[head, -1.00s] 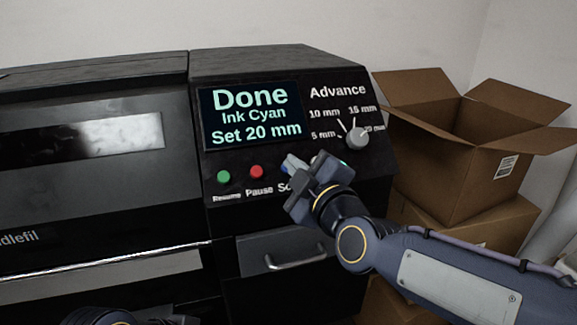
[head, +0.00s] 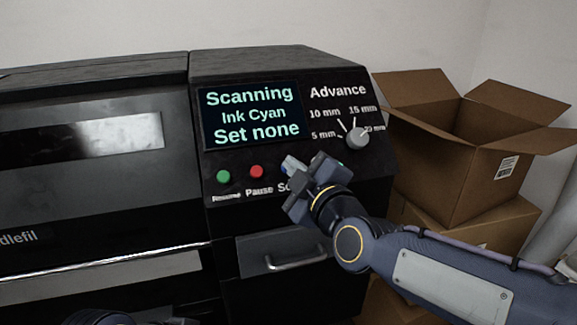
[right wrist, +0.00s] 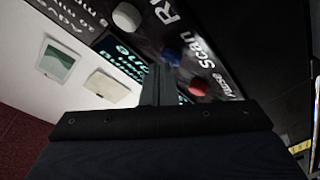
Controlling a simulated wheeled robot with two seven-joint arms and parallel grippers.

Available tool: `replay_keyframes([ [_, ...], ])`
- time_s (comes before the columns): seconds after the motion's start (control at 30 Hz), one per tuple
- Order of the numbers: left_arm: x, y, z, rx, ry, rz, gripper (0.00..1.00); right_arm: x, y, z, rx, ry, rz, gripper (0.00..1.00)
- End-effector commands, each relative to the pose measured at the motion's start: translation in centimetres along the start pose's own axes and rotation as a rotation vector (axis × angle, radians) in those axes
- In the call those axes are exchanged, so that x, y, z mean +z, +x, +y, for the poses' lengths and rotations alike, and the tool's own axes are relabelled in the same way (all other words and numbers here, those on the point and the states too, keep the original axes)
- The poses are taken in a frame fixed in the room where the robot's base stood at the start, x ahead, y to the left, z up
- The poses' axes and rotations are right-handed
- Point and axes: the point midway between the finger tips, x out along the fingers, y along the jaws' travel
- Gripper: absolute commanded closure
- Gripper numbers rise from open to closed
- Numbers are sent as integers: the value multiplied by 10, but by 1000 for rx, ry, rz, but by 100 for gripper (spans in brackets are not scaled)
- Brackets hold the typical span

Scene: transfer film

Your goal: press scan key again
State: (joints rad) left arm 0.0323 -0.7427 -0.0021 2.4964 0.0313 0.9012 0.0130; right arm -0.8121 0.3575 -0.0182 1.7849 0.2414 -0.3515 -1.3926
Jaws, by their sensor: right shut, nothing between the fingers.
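The black printer's display (head: 252,115) reads "Scanning", "Ink Cyan", "Set none". In the right wrist view the blue scan key (right wrist: 171,57) sits beside its "Scan" label, right at the fingertips. My right gripper (head: 290,168) is shut and empty, its tips at the panel by the scan key; it also shows in the right wrist view (right wrist: 158,75). In the head view the gripper hides most of the "Scan" label. I cannot tell whether the tips touch the key.
The green resume key (head: 223,177) and red pause key (head: 256,171) lie left of my right gripper. The advance knob (head: 357,139) is above right, near the 20 mm mark. A drawer (head: 290,250) is below. An open cardboard box (head: 455,165) stands at right.

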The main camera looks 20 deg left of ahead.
Motion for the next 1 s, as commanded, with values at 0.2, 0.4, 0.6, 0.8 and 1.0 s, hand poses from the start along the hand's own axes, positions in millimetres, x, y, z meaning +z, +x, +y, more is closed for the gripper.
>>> replay_keyframes([
  [0.2, -1, -2, 1, 0, 0, 0, 100, -1, -1, 1, -1, 0, -1, 100],
  [0.4, -5, -10, 4, 0, 0, 0, 100, -8, -8, 7, -2, 0, 0, 100],
  [0.6, -6, -11, 5, 0, 0, 0, 100, -9, -12, 9, -1, 0, 0, 100],
  [0.8, -6, -11, 5, 0, 0, 0, 100, -9, -12, 8, -1, 0, 0, 100],
  [1.0, -12, -23, 10, 0, 0, 0, 100, -18, -21, 19, -1, 0, 1, 100],
])
